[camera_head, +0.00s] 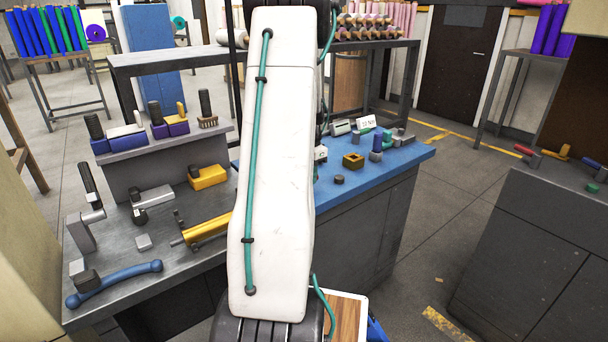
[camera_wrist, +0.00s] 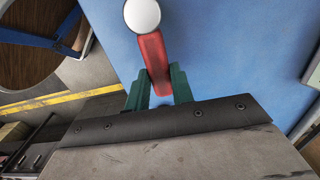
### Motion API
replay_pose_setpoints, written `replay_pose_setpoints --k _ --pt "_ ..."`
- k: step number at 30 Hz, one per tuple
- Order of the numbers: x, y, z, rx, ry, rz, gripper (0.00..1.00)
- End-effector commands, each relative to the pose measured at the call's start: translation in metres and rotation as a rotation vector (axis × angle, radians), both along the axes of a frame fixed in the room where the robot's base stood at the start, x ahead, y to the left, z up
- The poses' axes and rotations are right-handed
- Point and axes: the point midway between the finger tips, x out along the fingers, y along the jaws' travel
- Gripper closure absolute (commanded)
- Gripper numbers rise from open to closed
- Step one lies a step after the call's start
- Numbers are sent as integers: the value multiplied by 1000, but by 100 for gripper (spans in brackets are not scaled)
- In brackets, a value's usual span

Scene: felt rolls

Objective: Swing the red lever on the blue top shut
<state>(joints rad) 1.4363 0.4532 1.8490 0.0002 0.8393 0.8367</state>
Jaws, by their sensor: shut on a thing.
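The red lever (camera_wrist: 151,50) lies over the blue top (camera_wrist: 235,60) in the wrist view, with a round pale cap (camera_wrist: 142,14) at its far end. My gripper (camera_wrist: 159,80) has its two green fingers on either side of the lever's near part, shut on it. In the head view the blue top (camera_head: 400,160) is the right part of the long bench. There my own arm hides the lever and my gripper.
On the blue top stand a brass square block (camera_head: 353,161), a blue cylinder (camera_head: 376,142) and a small dark knob (camera_head: 339,180). The grey bench part at left holds a yellow cylinder (camera_head: 208,229) and a blue handle (camera_head: 115,283). Open floor (camera_head: 440,200) lies to the right.

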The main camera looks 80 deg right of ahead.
Motion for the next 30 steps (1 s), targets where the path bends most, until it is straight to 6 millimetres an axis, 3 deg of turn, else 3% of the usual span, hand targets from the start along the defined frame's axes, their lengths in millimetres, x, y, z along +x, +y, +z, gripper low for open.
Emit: replay_pose_setpoints --k 7,8,10,20,30 --pt "0 0 0 1 1 -2 100" --pt "0 0 0 1 1 -2 71" --pt "0 0 0 1 1 -2 55" --pt "1 0 4 -1 0 1 55" --pt "1 0 57 -3 0 1 55"
